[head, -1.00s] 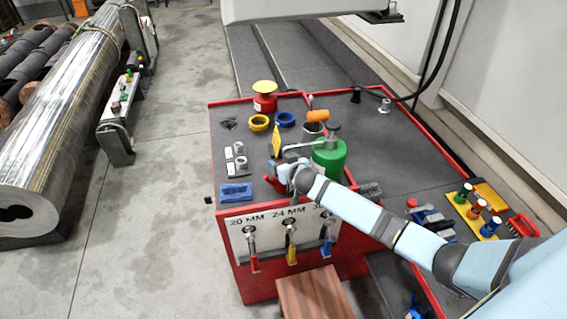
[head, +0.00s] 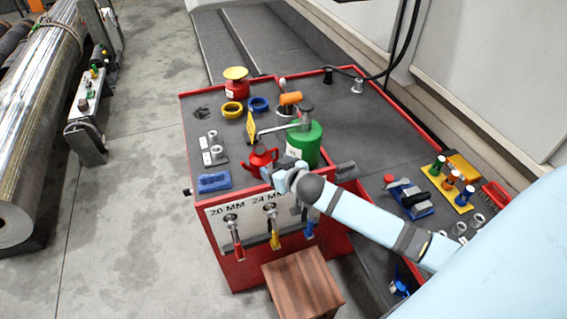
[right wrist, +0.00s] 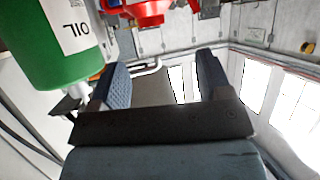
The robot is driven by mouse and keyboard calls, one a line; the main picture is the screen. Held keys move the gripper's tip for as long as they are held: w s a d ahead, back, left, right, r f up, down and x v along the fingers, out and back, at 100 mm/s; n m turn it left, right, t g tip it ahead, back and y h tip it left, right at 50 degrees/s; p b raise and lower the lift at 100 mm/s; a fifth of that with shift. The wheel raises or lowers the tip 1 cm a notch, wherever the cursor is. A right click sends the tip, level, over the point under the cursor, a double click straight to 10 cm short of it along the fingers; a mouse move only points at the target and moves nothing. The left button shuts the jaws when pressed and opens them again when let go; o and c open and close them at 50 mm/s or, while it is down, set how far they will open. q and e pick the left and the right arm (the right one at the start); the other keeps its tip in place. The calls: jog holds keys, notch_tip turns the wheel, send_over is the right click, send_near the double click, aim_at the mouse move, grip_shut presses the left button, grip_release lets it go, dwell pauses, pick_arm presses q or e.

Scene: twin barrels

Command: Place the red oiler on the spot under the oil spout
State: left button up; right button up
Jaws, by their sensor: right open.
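The red oiler (head: 261,159) stands upright on the grey top of the red cart, left of the green oil container (head: 305,146). The container's thin oil spout (head: 274,130) reaches left, and its end shows just above the oiler in the head view. The marked spot under it is hidden. My right gripper (head: 277,176) is just in front of the oiler and apart from it. In the right wrist view its two fingers (right wrist: 163,82) are spread with nothing between them. The oiler (right wrist: 148,9) and the green container (right wrist: 48,45) lie beyond them. My left gripper is not in view.
A yellow sign (head: 250,128) stands behind the oiler. Blue (head: 258,104) and yellow rings (head: 231,109), a red pot (head: 237,86) and a blue block (head: 214,182) are around. A wooden stool (head: 302,283) stands in front. The cart top's back right is mostly clear.

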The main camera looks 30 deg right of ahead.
jog(key=s+a+f+n+y, duration=0.1)
jog(key=s+a+f, duration=0.2)
jog(key=s, duration=0.5)
jog(key=s+a+f+n+g+y, duration=0.1)
jog(key=s+a+f, duration=0.3)
jog(key=s, duration=0.4)
jog(key=s+a+f+n+g+y, duration=0.1)
jog(key=s+a+f, duration=0.3)
jog(key=s, duration=0.5)
jog(key=shift+a, duration=1)
jog(key=r+p, duration=0.3)
jog(key=shift+d+r, duration=0.1)
jog(key=shift+d, duration=0.15)
jog(key=shift+r, duration=0.1)
